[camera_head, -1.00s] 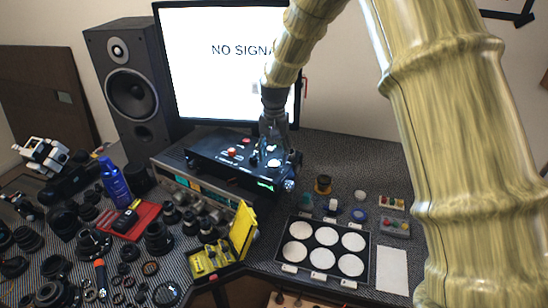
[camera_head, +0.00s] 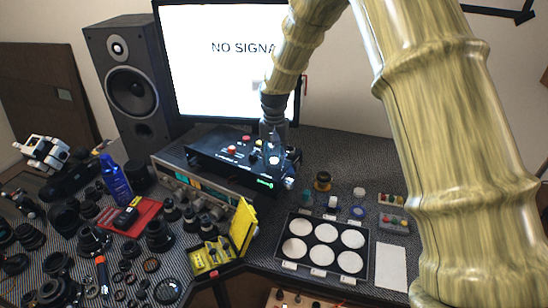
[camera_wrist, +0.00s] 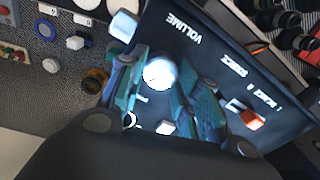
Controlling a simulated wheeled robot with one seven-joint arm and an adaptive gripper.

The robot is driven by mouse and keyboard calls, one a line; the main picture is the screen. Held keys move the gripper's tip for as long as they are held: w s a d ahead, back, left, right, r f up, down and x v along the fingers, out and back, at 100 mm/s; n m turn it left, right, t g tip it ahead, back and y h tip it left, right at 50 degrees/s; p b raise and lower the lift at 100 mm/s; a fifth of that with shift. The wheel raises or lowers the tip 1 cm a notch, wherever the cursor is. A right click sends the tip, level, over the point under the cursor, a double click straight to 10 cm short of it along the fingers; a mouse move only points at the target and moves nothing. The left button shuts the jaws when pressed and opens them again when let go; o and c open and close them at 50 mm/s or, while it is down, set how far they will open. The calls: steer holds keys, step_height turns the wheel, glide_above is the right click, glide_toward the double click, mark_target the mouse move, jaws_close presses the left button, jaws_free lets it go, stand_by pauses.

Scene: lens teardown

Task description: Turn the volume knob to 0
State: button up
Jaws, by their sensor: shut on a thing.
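The volume knob (camera_wrist: 159,74) is a round white knob with a small red mark on its top, beside the printed word VOLUME on a black control panel (camera_wrist: 208,62). In the wrist view my gripper (camera_wrist: 160,84) has one finger on each side of the knob, shut on it. In the head view my gripper (camera_head: 272,148) reaches down onto the right part of the black panel box (camera_head: 215,147), and it largely hides the knob there. A red-orange switch (camera_wrist: 251,119) sits on the panel, and a green display (camera_head: 265,183) glows on the box's front.
The box stands on a silver receiver (camera_head: 172,178) before a monitor (camera_head: 215,75). A speaker (camera_head: 130,90) stands at left. A tray of white discs (camera_head: 290,262), small jars and a yellow case (camera_head: 243,226) lie in front. Camera lenses crowd the left.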

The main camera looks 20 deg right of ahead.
steer(key=shift+n, duration=0.4)
steer(key=n+p, duration=0.1)
steer(key=n, duration=0.1)
steer(key=shift+r+n, duration=0.15)
steer(key=shift+n, duration=0.15)
steer(key=n+p, duration=0.1)
steer(key=n, duration=0.2)
steer(key=shift+a+n, duration=0.1)
steer(key=shift+n, duration=0.2)
steer(key=n+p, duration=0.1)
steer(key=n, duration=0.2)
steer(key=shift+w+n, duration=0.1)
steer(key=shift+n, duration=0.2)
steer(key=n+p, duration=0.1)
steer(key=n, duration=0.2)
steer(key=shift+a+n, duration=0.1)
steer(key=shift+n, duration=0.2)
steer(key=n+p, duration=0.1)
steer(key=n, duration=0.4)
steer(key=n+p, duration=0.1)
steer(key=n, duration=0.3)
steer(key=shift+n, duration=0.3)
steer(key=o, duration=1)
steer(key=shift+s, duration=0.2)
